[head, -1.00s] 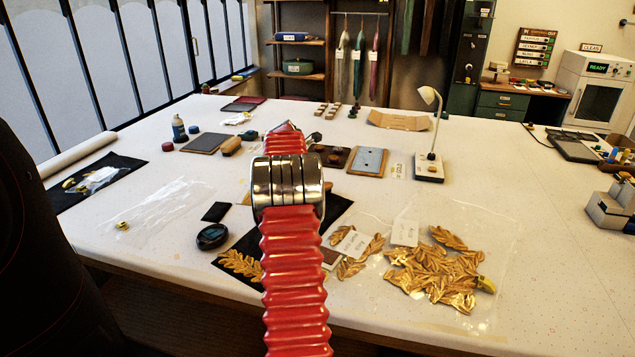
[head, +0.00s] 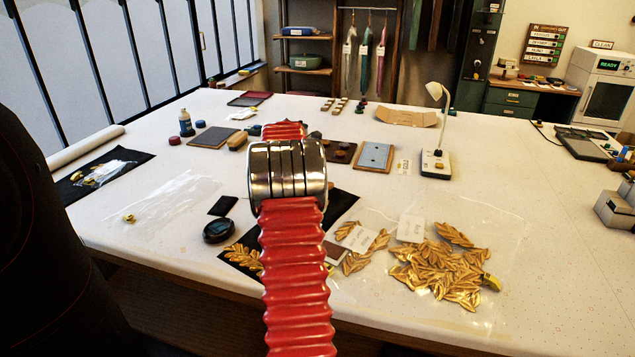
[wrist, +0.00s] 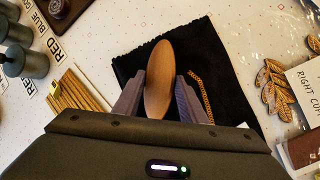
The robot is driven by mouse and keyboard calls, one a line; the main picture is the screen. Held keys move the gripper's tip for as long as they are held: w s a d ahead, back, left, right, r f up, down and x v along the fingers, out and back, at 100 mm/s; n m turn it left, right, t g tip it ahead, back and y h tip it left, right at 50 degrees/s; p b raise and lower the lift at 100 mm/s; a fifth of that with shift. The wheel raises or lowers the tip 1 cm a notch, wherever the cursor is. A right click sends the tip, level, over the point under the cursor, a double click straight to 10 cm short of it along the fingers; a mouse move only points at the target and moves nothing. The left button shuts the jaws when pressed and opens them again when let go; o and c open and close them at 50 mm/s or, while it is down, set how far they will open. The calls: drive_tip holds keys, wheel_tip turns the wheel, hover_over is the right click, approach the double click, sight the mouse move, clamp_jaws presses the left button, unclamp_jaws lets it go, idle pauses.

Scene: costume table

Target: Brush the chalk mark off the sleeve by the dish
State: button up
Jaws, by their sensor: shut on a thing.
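My gripper (wrist: 160,92) is shut on a brown wooden oval piece, which looks like a brush back (wrist: 159,78). It is over a black cloth (wrist: 218,72) in the wrist view; I cannot tell whether it touches. A gold chain-like trim (wrist: 200,97) lies on the cloth to the right of the wood. In the head view my red arm hides the gripper and part of the black cloth (head: 343,205), which carries a gold leaf spray (head: 243,257). A round dark dish-like thing (head: 218,230) stands left of the cloth. I cannot make out a chalk mark.
A clear bag of gold leaves (head: 440,275) lies right of the cloth. A lamp (head: 436,160) stands behind it. In the wrist view, grey cylinders (wrist: 28,62) and wooden sticks (wrist: 80,90) are at left, and a lettered card (wrist: 305,85) at right. The table's right side has free room.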

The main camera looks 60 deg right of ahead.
drive_tip(key=shift+w+a+r, duration=0.15)
drive_tip(key=shift+a, duration=0.8)
drive_tip(key=shift+r, duration=3)
drive_tip(key=shift+r, duration=0.15)
wheel_tip(320, 180, up, 3)
drive_tip(key=shift+f, duration=0.15)
